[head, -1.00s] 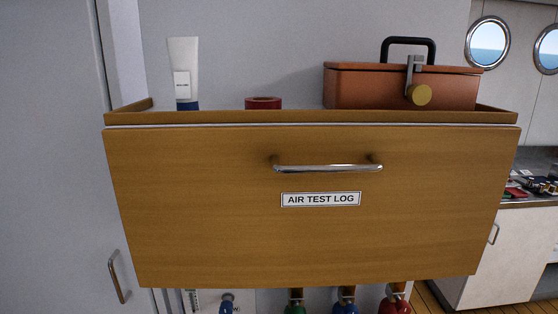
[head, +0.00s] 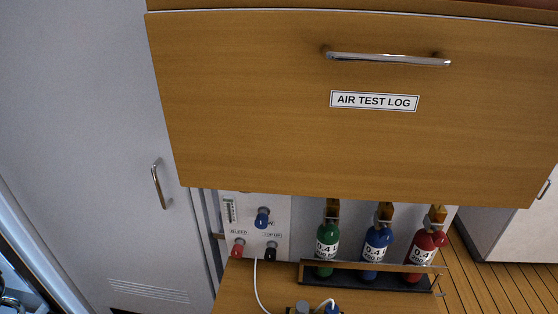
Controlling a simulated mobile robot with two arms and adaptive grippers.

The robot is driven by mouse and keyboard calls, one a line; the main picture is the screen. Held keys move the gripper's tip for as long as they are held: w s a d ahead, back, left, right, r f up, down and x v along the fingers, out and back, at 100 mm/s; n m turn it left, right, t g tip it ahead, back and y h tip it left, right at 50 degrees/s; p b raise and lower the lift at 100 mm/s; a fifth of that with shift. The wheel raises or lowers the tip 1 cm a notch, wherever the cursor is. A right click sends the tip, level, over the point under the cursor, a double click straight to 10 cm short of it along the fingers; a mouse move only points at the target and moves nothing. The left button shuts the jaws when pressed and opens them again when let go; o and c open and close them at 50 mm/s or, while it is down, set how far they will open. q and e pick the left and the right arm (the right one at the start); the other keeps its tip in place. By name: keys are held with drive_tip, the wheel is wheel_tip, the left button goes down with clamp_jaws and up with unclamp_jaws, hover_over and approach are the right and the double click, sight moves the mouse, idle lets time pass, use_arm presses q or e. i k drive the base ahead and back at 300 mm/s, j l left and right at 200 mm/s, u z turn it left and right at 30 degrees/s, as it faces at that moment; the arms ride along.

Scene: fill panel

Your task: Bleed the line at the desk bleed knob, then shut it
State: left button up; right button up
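In the head view, a white panel (head: 276,217) stands under the overhanging wooden cabinet front. A red knob (head: 238,249) sits low on it, by the label BLEED. A dark knob (head: 271,252) sits to its right under a label I read only in part. A blue knob (head: 262,218) is above and between them, and a small gauge (head: 229,210) is at the upper left. A white hose (head: 257,285) runs down from the panel over the wooden desk (head: 232,290). How far the knobs are turned I cannot tell. Neither gripper shows.
The wooden front labelled AIR TEST LOG (head: 350,140) overhangs the panel. Green (head: 327,240), blue (head: 376,242) and red (head: 425,247) bottles stand in a rack (head: 365,281) on the right. Small fittings (head: 332,308) lie at the bottom edge. A grey door (head: 110,150) is on the left.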

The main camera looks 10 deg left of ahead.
sight(237, 250)
drive_tip(key=k+l, duration=0.6)
drive_tip(key=k, duration=0.15)
